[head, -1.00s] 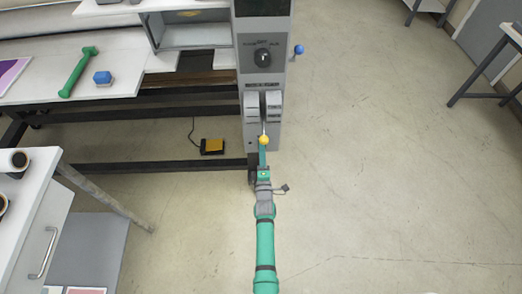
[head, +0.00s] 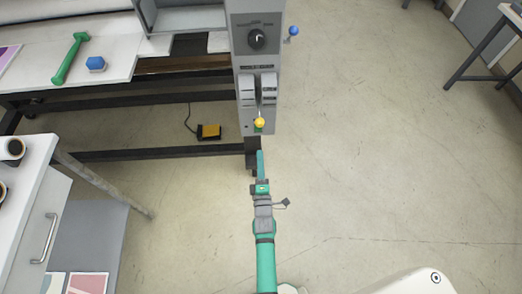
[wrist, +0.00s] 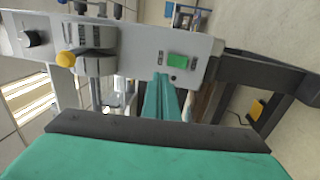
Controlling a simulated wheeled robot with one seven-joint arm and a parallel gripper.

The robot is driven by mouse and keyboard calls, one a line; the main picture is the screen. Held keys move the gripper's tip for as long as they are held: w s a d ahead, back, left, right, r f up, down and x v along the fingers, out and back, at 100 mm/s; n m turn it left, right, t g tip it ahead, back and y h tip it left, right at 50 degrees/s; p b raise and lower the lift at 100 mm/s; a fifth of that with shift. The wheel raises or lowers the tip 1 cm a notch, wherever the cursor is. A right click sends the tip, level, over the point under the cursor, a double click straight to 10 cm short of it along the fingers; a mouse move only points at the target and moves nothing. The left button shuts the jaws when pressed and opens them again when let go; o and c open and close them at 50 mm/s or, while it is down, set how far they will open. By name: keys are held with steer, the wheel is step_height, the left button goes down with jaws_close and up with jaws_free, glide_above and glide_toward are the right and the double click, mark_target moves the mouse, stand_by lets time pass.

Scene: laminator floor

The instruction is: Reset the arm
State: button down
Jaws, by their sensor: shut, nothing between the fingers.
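My gripper (head: 261,164) is at the end of my green and grey arm, which reaches up the middle of the head view. Its fingers are together and hold nothing. It is below and apart from the yellow ball knob (head: 260,123) on the grey control column (head: 257,88). In the wrist view my green fingers (wrist: 161,98) point toward the column face (wrist: 140,60), near a green rectangle (wrist: 178,60). The yellow knob (wrist: 66,59) is there on the left, clear of the fingers.
A black dial (head: 257,39) and a blue ball knob (head: 293,31) are higher on the column. A yellow pedal (head: 209,132) lies on the floor at left. A white cabinet (head: 35,200) stands at lower left. Floor at right is open.

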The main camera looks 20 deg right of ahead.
steer(key=shift+s+a, duration=0.1)
steer(key=shift+s, duration=0.4)
steer(key=shift+s, duration=0.1)
steer(key=s+a+r+m+g+y, duration=0.1)
steer(key=s+a+m+y, duration=0.15)
steer(key=s+a, duration=0.45)
steer(key=s+a+r+m+y, duration=0.1)
steer(key=s+a+m, duration=0.3)
steer(key=s, duration=0.7)
steer(key=s+a+r+m+g+y, duration=0.1)
steer(key=s+a+r+m, duration=0.1)
steer(key=s+r+m, duration=0.2)
steer(key=s+a+r+m+g+y, duration=0.1)
steer(key=s+a+r+m, duration=0.2)
steer(key=s+r, duration=0.5)
steer(key=shift+s+a+r+m, duration=0.15)
steer(key=shift+s+m, duration=0.5)
steer(key=shift+s, duration=0.6)
